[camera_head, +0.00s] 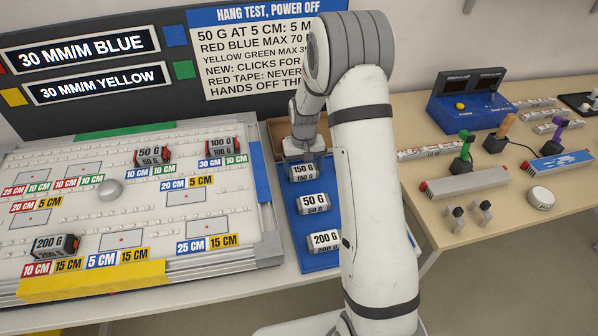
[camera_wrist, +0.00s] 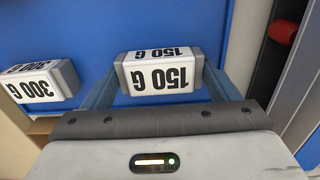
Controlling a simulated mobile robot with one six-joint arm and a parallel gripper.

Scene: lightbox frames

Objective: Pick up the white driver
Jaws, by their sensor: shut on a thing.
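My gripper (camera_head: 303,158) is shut on the white and grey 150 G weight (camera_head: 303,172) at the far end of the blue tray (camera_head: 291,226). In the wrist view, the weight (camera_wrist: 160,75) sits between my two fingers (camera_wrist: 158,92), its label upside down. I cannot tell whether it is lifted off the blue surface. I cannot make out a white driver in either view. My arm hides part of the scene.
The tray also holds a 50 G weight (camera_head: 313,203) and a 200 G weight (camera_head: 325,241). A 300 G weight (camera_wrist: 40,82) shows in the wrist view. A white board (camera_head: 130,200) with weights and labels lies left. The right table (camera_head: 440,215) holds a blue console (camera_head: 468,104) and a white disc (camera_head: 540,198).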

